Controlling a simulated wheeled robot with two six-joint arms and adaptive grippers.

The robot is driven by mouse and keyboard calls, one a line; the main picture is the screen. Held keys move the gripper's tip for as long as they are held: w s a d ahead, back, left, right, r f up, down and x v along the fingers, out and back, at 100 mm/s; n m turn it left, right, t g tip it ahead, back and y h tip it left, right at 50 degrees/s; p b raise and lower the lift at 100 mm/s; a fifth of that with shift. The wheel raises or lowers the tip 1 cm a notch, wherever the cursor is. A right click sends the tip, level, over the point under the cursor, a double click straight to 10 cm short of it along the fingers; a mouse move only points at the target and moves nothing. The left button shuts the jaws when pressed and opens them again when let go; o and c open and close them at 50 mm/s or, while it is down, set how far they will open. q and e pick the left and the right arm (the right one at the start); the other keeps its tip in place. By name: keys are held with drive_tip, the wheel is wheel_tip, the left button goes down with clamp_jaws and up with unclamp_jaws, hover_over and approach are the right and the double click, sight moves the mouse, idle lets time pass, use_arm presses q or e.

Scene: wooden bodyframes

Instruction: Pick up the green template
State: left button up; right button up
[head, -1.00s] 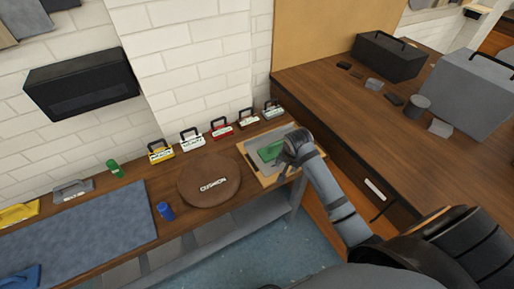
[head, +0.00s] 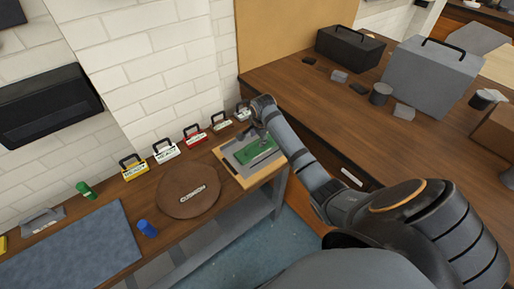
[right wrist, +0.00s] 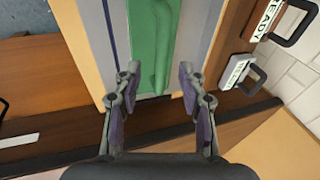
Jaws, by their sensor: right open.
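The green template (head: 257,152) lies in a grey tray (head: 238,160) on a wooden board at the right end of the narrow bench. In the right wrist view the green template (right wrist: 152,40) runs up from between my fingertips. My right gripper (head: 262,128) is at the back edge of the tray, beside the template's far end. In the right wrist view my right gripper (right wrist: 158,80) is open, with its fingers on either side of the template's near end and nothing clamped. Whether the fingers touch the tray is unclear. My left gripper is out of view.
Several handled label blocks, including a red one (head: 195,139), line the wall side. A blue can (head: 147,228) and a green can (head: 86,190) stand farther left. A higher wooden counter (head: 330,110) with boxes is at right.

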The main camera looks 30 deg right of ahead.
sight(257, 141)
drive_tip(key=x, duration=0.5)
drive_tip(key=shift+w+d+p, duration=0.15)
drive_tip(key=shift+p, duration=0.25)
clamp_jaws()
